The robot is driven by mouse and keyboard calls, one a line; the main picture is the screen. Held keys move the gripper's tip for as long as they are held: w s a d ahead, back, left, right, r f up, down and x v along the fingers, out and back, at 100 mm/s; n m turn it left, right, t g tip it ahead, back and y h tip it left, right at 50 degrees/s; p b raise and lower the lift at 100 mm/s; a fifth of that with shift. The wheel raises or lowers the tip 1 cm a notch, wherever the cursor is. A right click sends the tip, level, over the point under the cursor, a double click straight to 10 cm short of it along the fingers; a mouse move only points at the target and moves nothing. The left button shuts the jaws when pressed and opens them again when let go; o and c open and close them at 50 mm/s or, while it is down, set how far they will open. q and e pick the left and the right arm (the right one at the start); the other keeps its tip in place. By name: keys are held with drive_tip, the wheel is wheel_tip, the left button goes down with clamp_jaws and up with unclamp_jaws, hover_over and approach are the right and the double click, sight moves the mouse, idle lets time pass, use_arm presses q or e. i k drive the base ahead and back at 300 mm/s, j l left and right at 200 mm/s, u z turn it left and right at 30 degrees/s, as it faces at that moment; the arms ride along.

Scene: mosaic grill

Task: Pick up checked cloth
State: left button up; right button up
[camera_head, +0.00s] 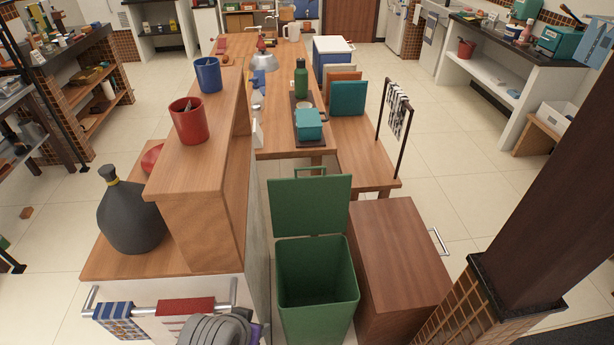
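A black-and-white checked cloth (397,107) hangs over the top bar of a dark rack at the right end of the low wooden bench. A second cloth with a blue, checked-looking pattern (118,318) hangs on the metal rail at the lower left.
An open green bin (315,285) and a wooden cabinet (395,250) stand in front of the bench (365,165). Floor (475,150) right of the rack is clear.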

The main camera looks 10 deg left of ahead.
sight(113, 317)
drive_tip(key=u, duration=2.3)
drive_tip(key=i+j+z, duration=0.35)
drive_tip(key=j+z, duration=0.2)
drive_tip(key=i+j+z, duration=0.1)
drive_tip(key=j+z, duration=0.15)
drive_tip(key=j, duration=0.15)
drive_tip(key=i+j+z, duration=0.1)
drive_tip(key=j+z, duration=0.2)
